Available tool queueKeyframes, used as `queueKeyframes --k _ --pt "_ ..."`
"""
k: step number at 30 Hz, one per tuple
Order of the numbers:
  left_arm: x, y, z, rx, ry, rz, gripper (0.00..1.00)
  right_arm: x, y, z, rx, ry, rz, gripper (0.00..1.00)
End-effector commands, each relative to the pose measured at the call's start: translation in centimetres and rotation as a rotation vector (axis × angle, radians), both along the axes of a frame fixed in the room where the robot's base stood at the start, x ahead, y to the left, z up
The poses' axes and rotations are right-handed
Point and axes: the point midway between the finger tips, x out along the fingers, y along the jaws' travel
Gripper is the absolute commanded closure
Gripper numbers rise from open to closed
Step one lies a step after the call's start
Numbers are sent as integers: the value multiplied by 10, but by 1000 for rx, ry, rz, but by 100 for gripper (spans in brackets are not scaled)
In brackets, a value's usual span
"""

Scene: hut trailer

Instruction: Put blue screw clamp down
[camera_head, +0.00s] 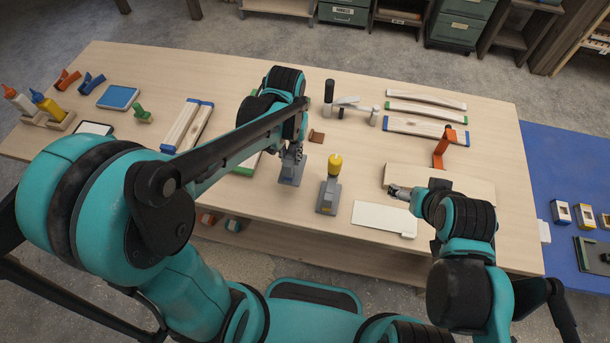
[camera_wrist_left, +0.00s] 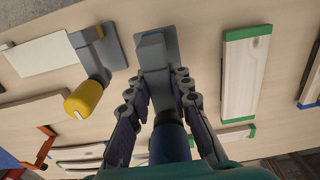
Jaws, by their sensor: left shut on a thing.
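The blue screw clamp (camera_head: 292,173) has a grey body and a blue handle, which shows best in the left wrist view (camera_wrist_left: 168,144). My left gripper (camera_head: 292,152) is shut on it, with a finger on each side in the left wrist view (camera_wrist_left: 161,100). The clamp's foot is at or just above the wooden table (camera_head: 262,204); I cannot tell whether it touches. My right gripper (camera_head: 397,191) is low over the table at the right, beside a white plate; its finger opening is unclear.
A yellow-handled screw clamp (camera_head: 329,185) stands close to the right of the blue one. The white plate (camera_head: 384,218) lies further right. A green-ended wooden piece (camera_wrist_left: 246,72) lies on the other side. Bare table shows between the two clamps and along the front edge.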

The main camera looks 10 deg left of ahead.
Motion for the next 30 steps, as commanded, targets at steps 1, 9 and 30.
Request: queueKeyframes --k 1,9,30 --pt "0 0 -11 0 0 0 100 0 0 -4 0 0 0 20" --pt "0 0 -51 0 0 0 100 0 0 -15 0 0 0 20" --pt "0 0 -91 0 0 0 100 0 0 -26 0 0 0 20"
